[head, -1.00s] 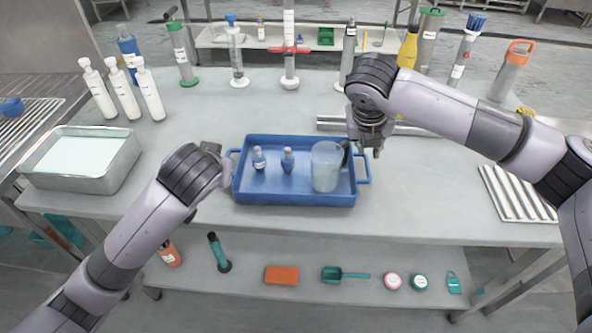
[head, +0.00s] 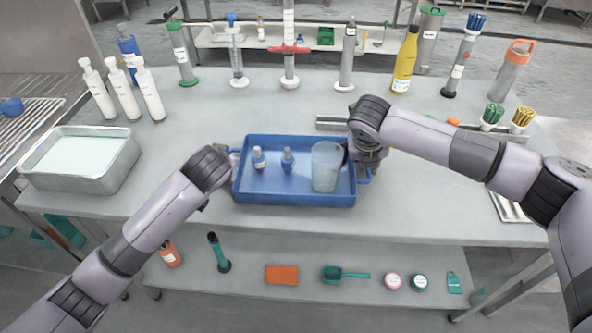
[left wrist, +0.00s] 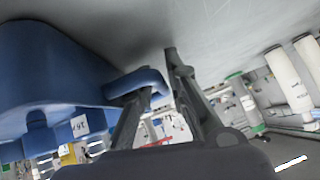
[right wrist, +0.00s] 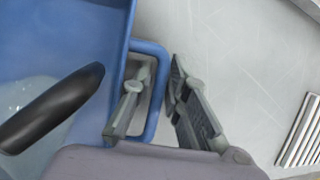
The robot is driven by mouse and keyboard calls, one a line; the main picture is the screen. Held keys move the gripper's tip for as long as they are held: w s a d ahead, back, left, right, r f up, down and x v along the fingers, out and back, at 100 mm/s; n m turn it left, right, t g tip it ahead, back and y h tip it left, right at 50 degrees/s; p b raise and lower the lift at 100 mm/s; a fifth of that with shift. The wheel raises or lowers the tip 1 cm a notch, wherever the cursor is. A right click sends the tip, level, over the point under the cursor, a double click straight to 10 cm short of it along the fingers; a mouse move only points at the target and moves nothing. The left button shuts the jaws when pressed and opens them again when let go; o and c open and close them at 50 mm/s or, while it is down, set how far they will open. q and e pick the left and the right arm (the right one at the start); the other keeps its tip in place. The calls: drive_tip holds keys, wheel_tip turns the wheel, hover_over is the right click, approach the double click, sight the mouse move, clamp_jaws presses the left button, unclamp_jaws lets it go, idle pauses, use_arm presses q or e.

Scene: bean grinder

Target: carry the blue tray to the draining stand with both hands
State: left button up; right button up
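The blue tray (head: 265,198) lies flat on the grey table. It holds two small blue-topped bottles (head: 258,160) (head: 287,161) and a translucent pitcher (head: 326,168) with a black handle. My left gripper (head: 230,160) is at the tray's left handle; in the left wrist view its open fingers straddle the blue handle (left wrist: 140,80). My right gripper (head: 366,170) is at the right handle; in the right wrist view one finger is inside the handle loop (right wrist: 152,125) and the other outside, with a gap. A slatted metal stand (head: 42,112), apparently the draining stand, is at the left edge.
A metal basin (head: 75,182) of pale liquid stands between the tray and the slatted stand. Three white bottles (head: 122,90) stand behind it. A metal bar (head: 335,121) lies behind the tray.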

use_arm(q)
clamp_jaws()
use_arm(e)
clamp_jaws()
use_arm(q)
drive_tip(key=shift+r, duration=0.15)
use_arm(e)
drive_tip(key=shift+r, duration=0.15)
